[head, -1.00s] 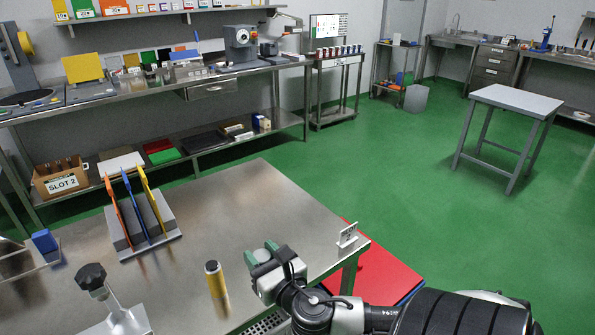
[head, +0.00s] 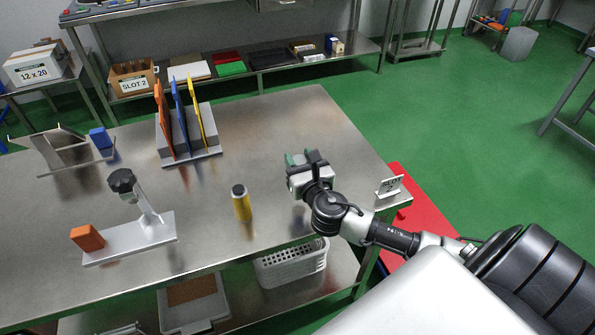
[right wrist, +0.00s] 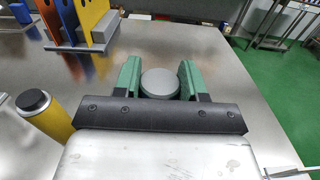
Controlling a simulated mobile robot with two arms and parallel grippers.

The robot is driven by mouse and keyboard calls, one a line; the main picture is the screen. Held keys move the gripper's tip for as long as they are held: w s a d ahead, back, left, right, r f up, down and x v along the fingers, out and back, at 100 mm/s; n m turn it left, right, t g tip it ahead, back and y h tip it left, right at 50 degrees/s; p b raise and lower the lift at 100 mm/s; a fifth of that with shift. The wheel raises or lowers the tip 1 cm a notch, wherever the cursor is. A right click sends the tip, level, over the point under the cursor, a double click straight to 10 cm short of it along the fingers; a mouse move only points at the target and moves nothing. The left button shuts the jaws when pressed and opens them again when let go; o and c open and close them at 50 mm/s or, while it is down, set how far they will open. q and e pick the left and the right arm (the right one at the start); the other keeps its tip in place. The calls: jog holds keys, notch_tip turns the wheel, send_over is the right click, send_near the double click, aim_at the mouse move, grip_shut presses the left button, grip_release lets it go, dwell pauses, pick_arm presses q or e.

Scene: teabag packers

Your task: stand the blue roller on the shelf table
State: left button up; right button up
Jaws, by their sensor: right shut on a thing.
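My right gripper (head: 298,160) is over the near right part of the steel table (head: 270,120). In the right wrist view its green fingers (right wrist: 160,82) are shut on an upright roller-like thing (right wrist: 160,83) with a round grey top. The body of that thing is hidden, so I cannot see whether it is blue. A yellow roller (head: 242,206) with a dark cap stands upright on the table left of the gripper; it also shows in the right wrist view (right wrist: 45,115). My left gripper is not in view.
A grey rack (head: 207,128) holds orange, blue and yellow boards. A metal stand (head: 150,235) with a black knob and orange block is at left. A slot sign (head: 389,186) stands at the right corner. A lower shelf holds a white basket (head: 290,263).

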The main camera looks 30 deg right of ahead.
jog(key=shift+w+a+f, duration=0.1)
jog(key=shift+w+f, duration=0.35)
jog(key=shift+w, duration=0.1)
jog(key=shift+f+b, duration=0.4)
jog(key=shift+f, duration=1.45)
jog(key=shift+f, duration=0.2)
jog(key=o, duration=1)
